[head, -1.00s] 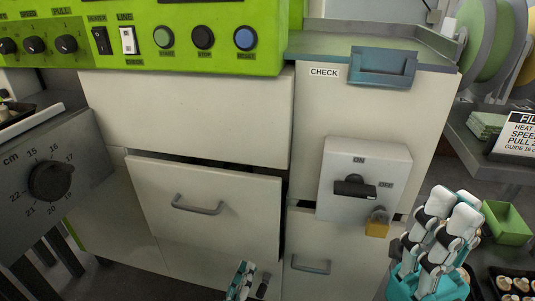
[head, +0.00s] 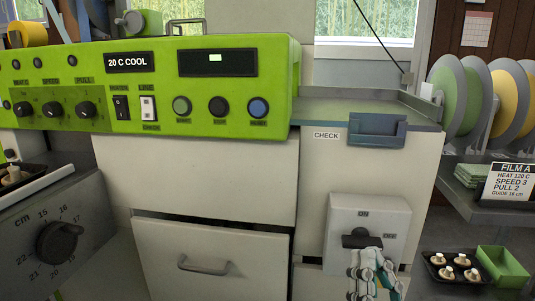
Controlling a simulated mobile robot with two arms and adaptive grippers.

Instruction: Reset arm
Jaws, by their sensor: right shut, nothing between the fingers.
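My right gripper (head: 370,258) is at the lower right in the head view, pointing up, shut and empty. It overlaps the lower part of the grey switch box (head: 341,216) and part of its black handle (head: 352,241). The handle lies roughly level, below the ON mark and left of the OFF mark. I cannot tell whether the gripper touches the box or is only in front of it. My left gripper is not in view.
A green control panel (head: 270,75) spans the upper left over a partly open drawer (head: 225,240). A grey dial unit (head: 90,195) is at left. A mushroom tray (head: 432,271), green bin (head: 503,262), film sign (head: 508,181) and film rolls (head: 472,93) are at right.

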